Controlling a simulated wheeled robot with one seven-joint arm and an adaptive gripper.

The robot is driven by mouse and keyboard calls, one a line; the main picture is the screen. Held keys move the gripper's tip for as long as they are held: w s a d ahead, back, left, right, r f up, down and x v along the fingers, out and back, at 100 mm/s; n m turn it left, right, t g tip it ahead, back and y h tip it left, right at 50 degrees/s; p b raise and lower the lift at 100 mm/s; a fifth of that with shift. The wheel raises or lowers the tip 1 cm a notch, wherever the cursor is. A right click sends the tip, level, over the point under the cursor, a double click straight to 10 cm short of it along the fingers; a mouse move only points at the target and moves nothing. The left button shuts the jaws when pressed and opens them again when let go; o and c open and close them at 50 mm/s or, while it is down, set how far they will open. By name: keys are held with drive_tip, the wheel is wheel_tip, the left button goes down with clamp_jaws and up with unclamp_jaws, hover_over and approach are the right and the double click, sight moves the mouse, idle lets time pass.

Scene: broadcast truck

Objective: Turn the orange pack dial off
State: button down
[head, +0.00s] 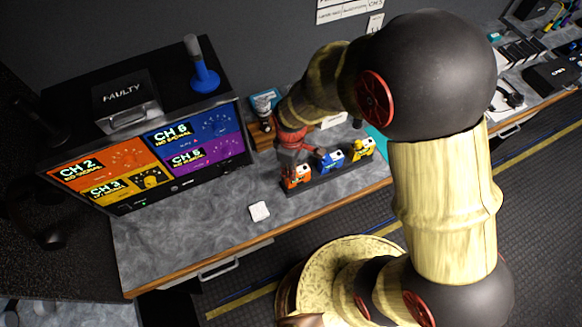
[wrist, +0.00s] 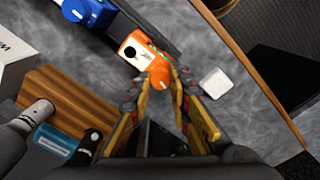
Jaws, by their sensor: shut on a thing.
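The orange pack (head: 297,178) stands at the near left end of a dark rail on the grey counter. In the wrist view the orange pack (wrist: 141,50) is at the top middle, with a white face and a black round spot. Its orange dial (wrist: 159,79) sticks out toward the camera. My gripper (wrist: 164,74) has its fingers on either side of the dial and is shut on it. In the head view my gripper (head: 290,157) is over the orange pack, and the dial cannot be made out. The dial's setting is not readable.
The blue pack (head: 331,161) and yellow pack (head: 363,148) stand on the same rail (head: 329,178). A small white block (head: 259,211) lies on the counter nearby. A monitor (head: 168,182) with coloured channel panels stands at left. A wooden block (wrist: 66,100) sits close by.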

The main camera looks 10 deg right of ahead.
drive_tip(key=shift+n, duration=1.1)
drive_tip(key=c, duration=1.6)
unclamp_jaws()
drive_tip(key=shift+c, duration=0.2)
wheel_tip(320, 180, up, 12)
